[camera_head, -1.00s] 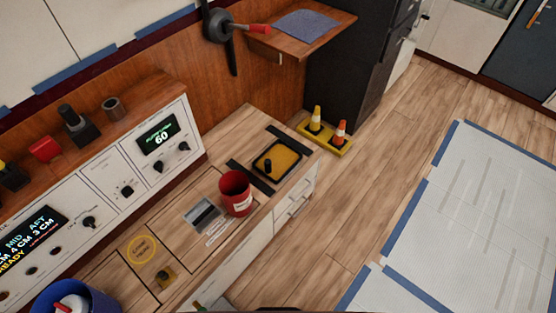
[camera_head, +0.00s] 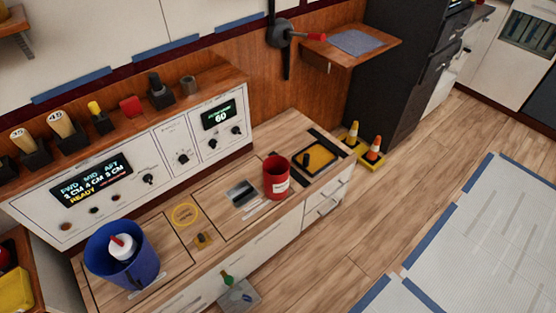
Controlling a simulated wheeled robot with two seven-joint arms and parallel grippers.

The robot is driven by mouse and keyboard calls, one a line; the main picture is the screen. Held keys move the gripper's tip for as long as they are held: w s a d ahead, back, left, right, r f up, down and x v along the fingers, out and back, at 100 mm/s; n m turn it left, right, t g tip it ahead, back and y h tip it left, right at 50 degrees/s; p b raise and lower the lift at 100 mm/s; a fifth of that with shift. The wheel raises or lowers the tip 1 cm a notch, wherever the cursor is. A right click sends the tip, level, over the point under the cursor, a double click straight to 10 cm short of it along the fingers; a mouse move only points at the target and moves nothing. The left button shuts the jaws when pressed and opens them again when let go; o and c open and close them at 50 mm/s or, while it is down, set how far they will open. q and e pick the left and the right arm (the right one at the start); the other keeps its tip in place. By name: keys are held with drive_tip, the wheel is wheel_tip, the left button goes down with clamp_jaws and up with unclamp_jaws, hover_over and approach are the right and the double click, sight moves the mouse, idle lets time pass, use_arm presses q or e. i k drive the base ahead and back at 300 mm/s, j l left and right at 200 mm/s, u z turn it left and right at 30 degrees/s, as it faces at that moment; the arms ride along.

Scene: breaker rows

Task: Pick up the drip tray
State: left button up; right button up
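A shallow black-rimmed tray with a yellow inside (camera_head: 318,159) lies on the wooden counter at its far right end. It looks like the drip tray, though no label on it can be read. A small dark object stands on its left part. A dark strip lies along its left side. Neither of my grippers shows in the head view, so nothing is seen touching the tray.
A red can (camera_head: 276,178) stands just left of the tray. A blue bucket (camera_head: 121,256) holding a white bottle with a red top is at the counter's left. Two small cones (camera_head: 372,150) stand beyond the counter's end. Open floor (camera_head: 345,240) lies right of it.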

sight(315, 158)
drive_tip(key=i+l+u, duration=0.2)
drive_tip(key=u, duration=0.2)
drive_tip(key=i+l+u, duration=0.15)
drive_tip(key=l+u, duration=0.2)
drive_tip(key=i+l+u, duration=0.15)
drive_tip(key=l+u, duration=0.25)
